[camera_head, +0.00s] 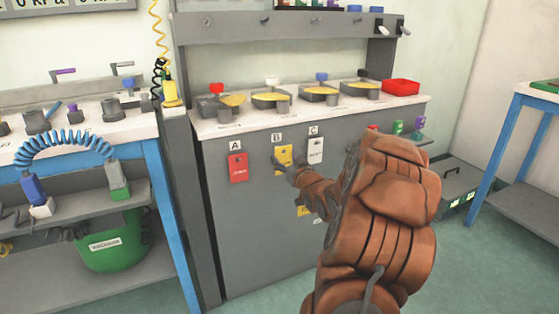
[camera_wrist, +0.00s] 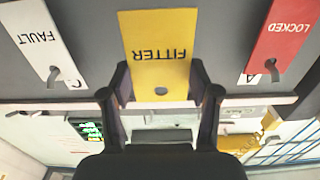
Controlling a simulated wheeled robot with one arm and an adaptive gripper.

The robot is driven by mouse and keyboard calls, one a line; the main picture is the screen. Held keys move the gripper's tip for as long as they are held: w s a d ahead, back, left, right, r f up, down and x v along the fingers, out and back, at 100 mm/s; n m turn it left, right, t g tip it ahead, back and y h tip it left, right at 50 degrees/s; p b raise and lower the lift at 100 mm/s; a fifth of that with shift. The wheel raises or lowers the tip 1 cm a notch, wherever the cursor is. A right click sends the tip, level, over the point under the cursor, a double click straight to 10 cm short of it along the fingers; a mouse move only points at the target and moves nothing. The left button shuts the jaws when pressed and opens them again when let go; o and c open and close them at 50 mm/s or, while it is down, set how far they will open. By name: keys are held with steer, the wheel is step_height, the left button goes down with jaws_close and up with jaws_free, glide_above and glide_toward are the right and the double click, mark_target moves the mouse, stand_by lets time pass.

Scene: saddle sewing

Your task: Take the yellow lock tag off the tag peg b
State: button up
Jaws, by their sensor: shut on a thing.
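The yellow lock tag (camera_head: 284,153), marked FITTER, is under the B label (camera_head: 277,137) on the grey cabinet front. My gripper (camera_head: 287,166) reaches it from the lower right. In the wrist view, which is upside down, my gripper (camera_wrist: 160,75) has one finger at each side edge of the yellow lock tag (camera_wrist: 158,40), near its holed end, and is shut on it. The tag's hole shows between the fingers. I cannot make out tag peg b or tell whether it still passes through the hole.
A red LOCKED tag (camera_head: 238,168) hangs under A and a white FAULT tag (camera_head: 315,151) under C, close on either side. The wrist view shows their pegs sticking out. The worktop edge (camera_head: 300,116) runs just above, with yellow-topped fixtures on it.

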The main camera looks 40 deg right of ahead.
steer(key=shift+s, duration=0.15)
steer(key=v, duration=0.6)
steer(key=shift+a+r, duration=0.1)
steer(key=shift+r, duration=0.05)
stand_by(0.8)
